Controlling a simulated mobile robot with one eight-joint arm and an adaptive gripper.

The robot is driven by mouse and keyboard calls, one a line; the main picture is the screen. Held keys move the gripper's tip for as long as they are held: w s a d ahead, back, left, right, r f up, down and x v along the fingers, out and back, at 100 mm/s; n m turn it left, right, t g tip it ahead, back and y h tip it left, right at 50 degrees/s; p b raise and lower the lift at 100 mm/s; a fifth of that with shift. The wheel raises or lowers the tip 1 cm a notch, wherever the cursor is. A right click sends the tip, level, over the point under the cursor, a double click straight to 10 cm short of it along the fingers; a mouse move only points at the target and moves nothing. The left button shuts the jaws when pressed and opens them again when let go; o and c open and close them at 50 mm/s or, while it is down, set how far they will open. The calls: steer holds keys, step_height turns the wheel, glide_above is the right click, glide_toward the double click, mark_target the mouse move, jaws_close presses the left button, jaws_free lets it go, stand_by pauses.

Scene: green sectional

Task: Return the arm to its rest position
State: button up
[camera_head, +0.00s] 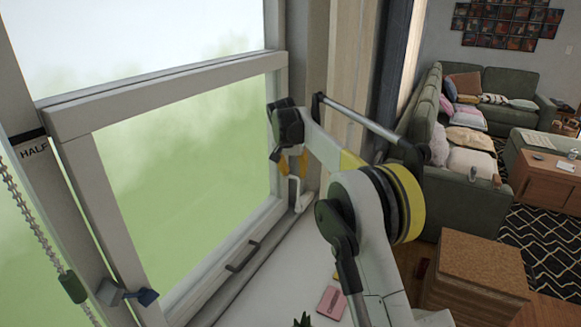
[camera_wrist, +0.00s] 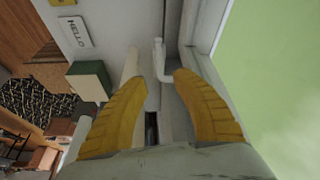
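My arm is stretched forward beside the window (camera_head: 262,118). My gripper (camera_head: 292,172) hangs fingers-down near the window's right side post. In the wrist view its two yellow fingers (camera_wrist: 160,78) stand apart with nothing held between them. A white handle-like piece (camera_wrist: 160,60) lies beyond the fingertips, between them in that view. In the head view the white piece (camera_head: 296,192) shows just below the fingers. I cannot tell whether they touch it.
The window's lower rail has a dark handle (camera_head: 243,257). A bead chain (camera_head: 30,215) hangs at the left. A pink card (camera_head: 331,302) lies on the white sill (camera_head: 285,275). A wooden block-like stool (camera_head: 480,265) and green sofa (camera_head: 455,205) stand to the right.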

steer(key=s+d+r+n+t+y+b, duration=0.1)
steer(key=s+d+r+b, duration=0.25)
steer(key=s, duration=0.75)
steer(key=s+d+r+n+t+b, duration=0.1)
steer(key=s+d+r+b, duration=0.2)
steer(key=s, duration=0.9)
steer(key=s+d+f+b, duration=0.1)
steer(key=s+f, duration=0.3)
steer(key=s, duration=0.4)
steer(key=s+d+f+n+b, duration=0.1)
steer(key=s+f, duration=0.4)
steer(key=s, duration=0.4)
steer(key=s+d+f+n+t+y+b, duration=0.1)
steer(key=s+f, duration=0.4)
steer(key=s, duration=0.4)
steer(key=shift+s, duration=0.2)
